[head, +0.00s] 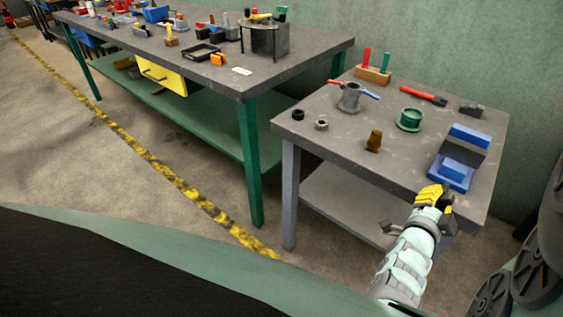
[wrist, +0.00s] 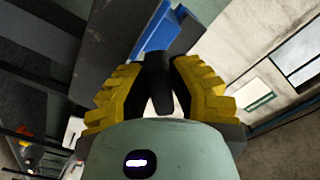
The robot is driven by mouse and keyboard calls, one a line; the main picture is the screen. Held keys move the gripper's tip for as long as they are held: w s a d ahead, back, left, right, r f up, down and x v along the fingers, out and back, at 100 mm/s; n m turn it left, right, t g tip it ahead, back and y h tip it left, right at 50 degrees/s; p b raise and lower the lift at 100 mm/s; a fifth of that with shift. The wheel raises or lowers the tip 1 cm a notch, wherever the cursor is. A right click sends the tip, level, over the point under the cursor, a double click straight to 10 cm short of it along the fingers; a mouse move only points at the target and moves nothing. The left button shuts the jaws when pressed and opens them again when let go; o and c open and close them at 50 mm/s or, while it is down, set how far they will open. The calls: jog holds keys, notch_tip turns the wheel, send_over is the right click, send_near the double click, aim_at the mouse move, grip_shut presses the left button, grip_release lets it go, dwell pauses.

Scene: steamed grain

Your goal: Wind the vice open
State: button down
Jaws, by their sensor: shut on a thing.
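The blue vice (head: 453,170) with its grey jaw part sits at the right front of the small grey table. My gripper (head: 434,197) is at the table's front edge, just in front of the vice, with its yellow fingers at the vice's front end. In the wrist view, my gripper (wrist: 158,90) is shut on a dark bar, the vice handle (wrist: 157,70), which sits between the two yellow fingers. A blue part of the vice (wrist: 157,32) shows just beyond it. The fingers hide most of the handle in the head view.
The small table (head: 335,155) also carries a green ring-shaped part (head: 410,120), a brown part (head: 374,141), a grey pot-like part (head: 349,98), a red-handled tool (head: 424,95) and a wooden block with pegs (head: 372,76). A long workbench (head: 190,60) stands to the left.

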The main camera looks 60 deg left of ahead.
jog(key=n, duration=0.6)
jog(key=shift+d+f+n+b, duration=0.15)
jog(key=shift+f+n+b, duration=0.15)
jog(key=shift+f+b, duration=0.1)
jog(key=n, duration=0.3)
jog(key=shift+d+r+n+b, duration=0.1)
jog(key=shift+n+b, duration=0.2)
jog(key=shift+b, duration=0.1)
jog(key=n+b, duration=0.1)
jog(key=n, duration=0.2)
jog(key=shift+w+n, duration=0.1)
jog(key=shift+n, duration=0.2)
jog(key=n+b, duration=0.1)
jog(key=n, duration=0.2)
jog(key=shift+n, duration=0.3)
jog(key=n+b, duration=0.2)
jog(key=n, duration=0.1)
jog(key=shift+n, duration=0.4)
jog(key=n+b, duration=0.1)
jog(key=n, duration=0.1)
jog(key=n+b, duration=0.1)
jog(key=n, duration=0.1)
jog(key=n+b, duration=0.1)
jog(key=n, duration=0.1)
jog(key=shift+d+r, duration=0.1)
jog(key=shift+r, duration=0.15)
